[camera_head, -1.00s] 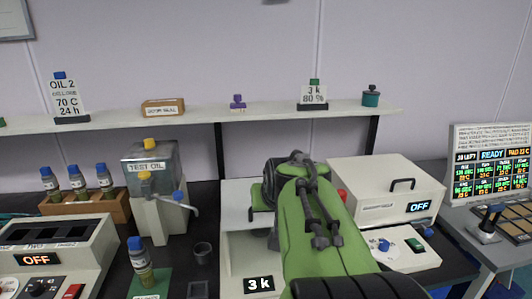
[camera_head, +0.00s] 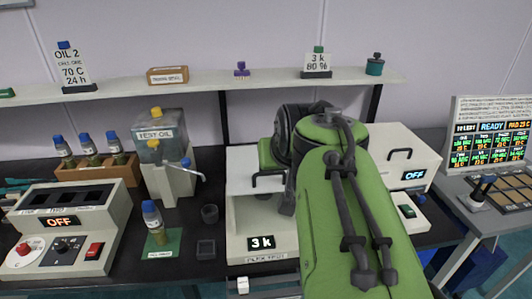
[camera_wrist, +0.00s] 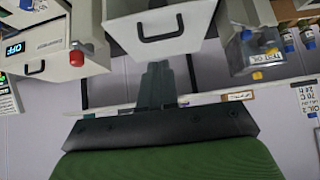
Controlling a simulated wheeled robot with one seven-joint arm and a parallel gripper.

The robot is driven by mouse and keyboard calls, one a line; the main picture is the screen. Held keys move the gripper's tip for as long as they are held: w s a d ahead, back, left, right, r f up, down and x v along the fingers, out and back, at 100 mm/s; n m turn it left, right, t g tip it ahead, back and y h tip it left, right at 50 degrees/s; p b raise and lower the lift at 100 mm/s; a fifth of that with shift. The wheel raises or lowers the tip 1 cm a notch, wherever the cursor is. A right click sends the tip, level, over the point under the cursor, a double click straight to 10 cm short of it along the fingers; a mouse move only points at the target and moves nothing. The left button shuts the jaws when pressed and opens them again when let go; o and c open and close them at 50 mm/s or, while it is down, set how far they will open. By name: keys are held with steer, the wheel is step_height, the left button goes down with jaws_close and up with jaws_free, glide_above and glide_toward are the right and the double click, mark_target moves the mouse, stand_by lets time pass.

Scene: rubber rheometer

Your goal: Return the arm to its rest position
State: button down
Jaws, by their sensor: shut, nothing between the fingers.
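My green arm rises through the right middle of the head view and covers part of the bench behind it. My gripper (camera_wrist: 157,85) shows in the wrist view as dark fingers closed together, with nothing between them. The wrist picture is upside down. The fingers are seen against the white drawer-like box with a black handle (camera_wrist: 160,25); I cannot tell whether they touch it. In the head view the fingertips cannot be made out clearly.
A white machine marked "3 k" (camera_head: 262,226) stands left of my arm, and an OFF box (camera_head: 407,148) stands to its right. The test oil tank (camera_head: 157,135), a vial on a green mat (camera_head: 153,222) and an OFF heater block (camera_head: 68,235) stand left. A shelf (camera_head: 230,80) runs behind.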

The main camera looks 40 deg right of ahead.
steer(key=s+a+f+n+y+p, duration=0.1)
steer(key=s+a+n+p, duration=0.1)
steer(key=a, duration=0.4)
steer(key=s+a+f+n+g+y+p, duration=0.1)
steer(key=s+a+n+y+p, duration=0.1)
steer(key=s+a, duration=0.3)
steer(key=s+a+f+n+y+p, duration=0.1)
steer(key=s+a+f+n+p, duration=0.1)
steer(key=a, duration=0.6)
steer(key=shift+s+a+n+y, duration=0.35)
steer(key=shift+s+n, duration=0.15)
steer(key=shift+s, duration=0.3)
